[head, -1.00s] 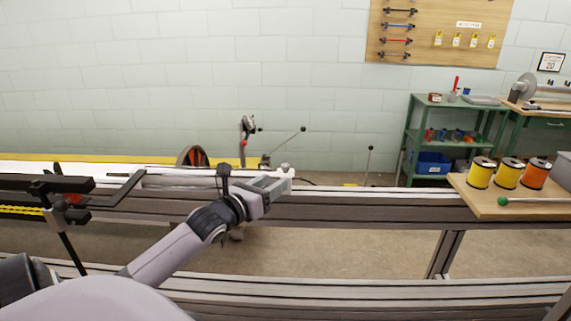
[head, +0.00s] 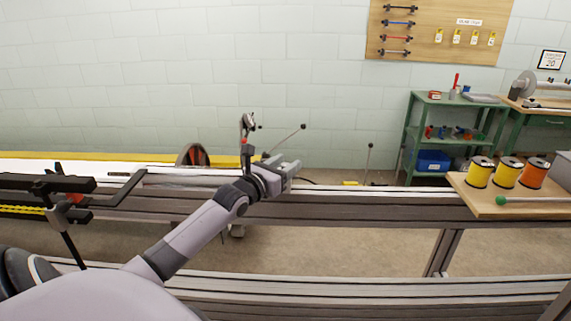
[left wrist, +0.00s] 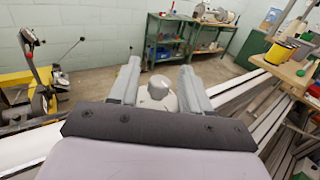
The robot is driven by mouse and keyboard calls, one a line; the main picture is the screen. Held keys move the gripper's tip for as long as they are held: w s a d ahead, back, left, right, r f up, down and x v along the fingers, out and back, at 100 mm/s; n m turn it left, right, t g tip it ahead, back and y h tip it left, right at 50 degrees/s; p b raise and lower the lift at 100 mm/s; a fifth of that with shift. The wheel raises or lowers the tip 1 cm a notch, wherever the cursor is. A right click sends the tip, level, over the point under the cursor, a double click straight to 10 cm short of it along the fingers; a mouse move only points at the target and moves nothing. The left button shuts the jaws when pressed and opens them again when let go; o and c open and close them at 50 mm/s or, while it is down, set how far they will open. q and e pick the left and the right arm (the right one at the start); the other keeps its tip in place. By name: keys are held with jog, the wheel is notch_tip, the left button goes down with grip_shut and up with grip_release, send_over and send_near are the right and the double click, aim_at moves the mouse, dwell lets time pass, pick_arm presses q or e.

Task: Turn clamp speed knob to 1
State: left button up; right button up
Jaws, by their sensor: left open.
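My left gripper (head: 289,169) is above the rear rail of the long metal frame in the head view. In the left wrist view its two grey fingers are spread apart. A pale, rounded, knob-like piece (left wrist: 158,88) shows between the fingers in that view, with a gap on either side. No number or mark on it is readable, so I cannot tell its setting or be sure it is the clamp speed knob. In the head view my gripper hides that spot. My right gripper is in neither view.
The metal rail (head: 380,204) runs across the head view. Yellow and orange spools (head: 506,172) stand on a wooden board at right. A green shelf (head: 452,131) stands behind. A red-and-black lever head (head: 247,124) rises just behind my left gripper. Black machine arms are at left.

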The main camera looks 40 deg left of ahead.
pick_arm(q)
jog(key=shift+w, duration=0.15)
grip_shut()
